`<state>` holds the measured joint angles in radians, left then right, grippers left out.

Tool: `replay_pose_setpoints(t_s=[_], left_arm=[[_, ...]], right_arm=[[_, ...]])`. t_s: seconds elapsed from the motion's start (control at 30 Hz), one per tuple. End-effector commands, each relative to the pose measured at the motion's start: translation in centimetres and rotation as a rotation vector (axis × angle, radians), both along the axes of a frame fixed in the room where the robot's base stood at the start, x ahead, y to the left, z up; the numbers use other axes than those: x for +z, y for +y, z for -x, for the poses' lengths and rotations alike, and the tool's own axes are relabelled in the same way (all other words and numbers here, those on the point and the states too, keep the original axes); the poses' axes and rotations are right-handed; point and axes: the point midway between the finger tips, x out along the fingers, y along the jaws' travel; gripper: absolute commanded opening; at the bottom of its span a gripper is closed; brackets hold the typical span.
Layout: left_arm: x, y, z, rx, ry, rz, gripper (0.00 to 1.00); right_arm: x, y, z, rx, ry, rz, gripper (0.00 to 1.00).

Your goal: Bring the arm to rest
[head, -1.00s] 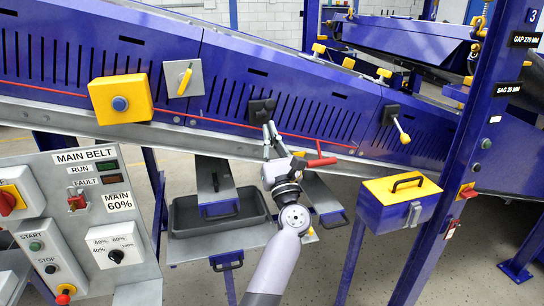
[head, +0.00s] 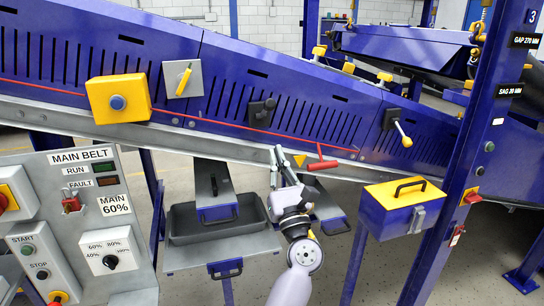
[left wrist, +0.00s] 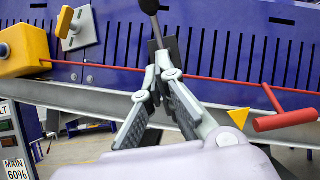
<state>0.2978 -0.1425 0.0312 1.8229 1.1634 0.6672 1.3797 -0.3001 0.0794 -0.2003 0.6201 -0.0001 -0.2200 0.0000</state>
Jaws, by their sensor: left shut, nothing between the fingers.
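My left gripper (head: 276,152) is in the middle of the head view, in front of the lower edge of the blue conveyor side. Its fingers are closed together with nothing between them. In the head view the black lever (head: 268,104) on the conveyor side stands above the fingertips, with a visible space between. My right gripper is not in view.
A red handle (head: 322,164) and yellow triangle sit just right of my gripper. A grey tray (head: 185,240) is below left, a blue-yellow box (head: 395,215) at right. The main belt control panel (head: 90,225) stands at left. Open floor shows behind.

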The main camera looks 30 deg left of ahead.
Motion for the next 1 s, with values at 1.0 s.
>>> replay_pose_setpoints(t_s=[1.0], left_arm=[[-21.5, -8.9, -6.2, -0.019, 0.762, -0.731, 0.00]], right_arm=[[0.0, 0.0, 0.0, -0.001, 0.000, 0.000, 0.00]])
